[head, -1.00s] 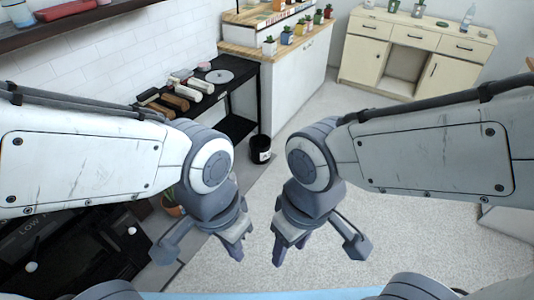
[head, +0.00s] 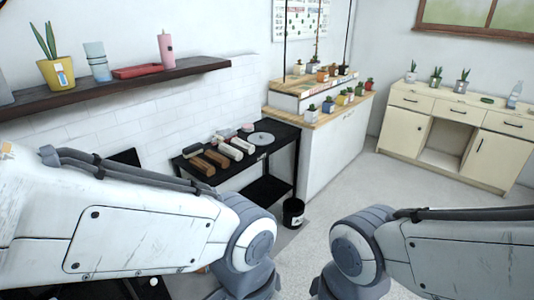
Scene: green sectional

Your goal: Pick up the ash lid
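A black two-tier stand (head: 283,135) is against the tiled wall, left of the centre. On its top lie several long narrow pieces: a brown one (head: 202,166), a second brown one (head: 216,158), and pale ones (head: 230,151). A flat round light grey disc (head: 261,138) lies at the right end. Smaller items lie behind the pieces, including a pinkish one (head: 247,127). I cannot tell which of these, if any, is the ash lid. Both my grippers are below the bottom edge of the view; only my arms show.
A dark wall shelf (head: 95,91) holds a potted plant (head: 56,70), a cup, a red tray and a pink bottle. A black bin (head: 293,213) stands on the floor by the white counter (head: 335,150). A cream cabinet (head: 455,135) is at right. The floor between is clear.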

